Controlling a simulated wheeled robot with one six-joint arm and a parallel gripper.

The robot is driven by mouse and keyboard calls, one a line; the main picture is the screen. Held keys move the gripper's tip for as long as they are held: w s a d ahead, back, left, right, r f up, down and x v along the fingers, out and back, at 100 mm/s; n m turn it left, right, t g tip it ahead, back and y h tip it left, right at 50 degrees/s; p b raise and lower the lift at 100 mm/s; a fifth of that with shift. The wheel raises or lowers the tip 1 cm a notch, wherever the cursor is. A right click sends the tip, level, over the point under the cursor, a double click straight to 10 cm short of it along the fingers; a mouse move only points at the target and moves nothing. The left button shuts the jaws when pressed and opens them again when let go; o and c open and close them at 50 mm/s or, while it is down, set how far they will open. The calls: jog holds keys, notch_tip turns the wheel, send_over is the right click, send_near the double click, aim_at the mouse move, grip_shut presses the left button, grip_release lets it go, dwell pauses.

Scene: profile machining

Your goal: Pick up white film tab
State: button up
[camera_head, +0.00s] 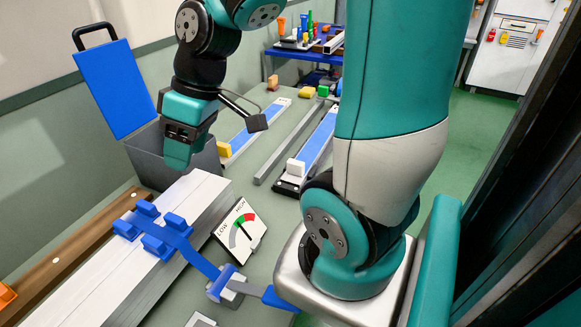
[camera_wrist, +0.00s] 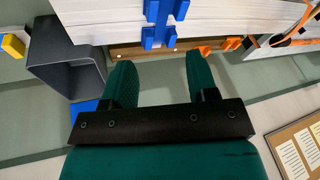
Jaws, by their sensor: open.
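A white tab (camera_head: 295,168) stands at the near end of a blue film strip (camera_head: 318,140) on a dark-edged rail, right of centre in the head view. I cannot make out this tab in the wrist view. My gripper (camera_head: 178,158) hangs left of the tab, in front of the grey bin and above the far end of the white profile. In the wrist view my gripper (camera_wrist: 160,72) has its two green fingers apart with nothing between them.
A grey bin (camera_head: 150,160) with a raised blue lid stands behind my gripper. A yellow tab (camera_head: 224,149) sits on a neighbouring strip. White profiles (camera_head: 180,205) with blue clamps (camera_head: 165,235) and a dial gauge (camera_head: 240,229) lie in front. Green floor (camera_head: 490,130) is free at right.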

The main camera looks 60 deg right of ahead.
jog(key=d+f+m+t+h, duration=0.1)
jog(key=d+f+m, duration=0.1)
jog(key=d, duration=1)
jog(key=m+t+h, duration=0.1)
jog(key=m+h, duration=0.1)
send_near(297, 162)
jog(key=x, duration=0.5)
jog(key=shift+w+p, duration=0.2)
jog(key=shift+p, duration=0.1)
jog(key=shift+s+p+x, duration=0.15)
jog(key=shift+p+x, duration=0.15)
jog(key=shift+x, duration=1.2)
jog(key=shift+s+p+x, duration=0.1)
jog(key=shift+p+x, duration=0.15)
jog(key=shift+x, duration=1.3)
grip_shut()
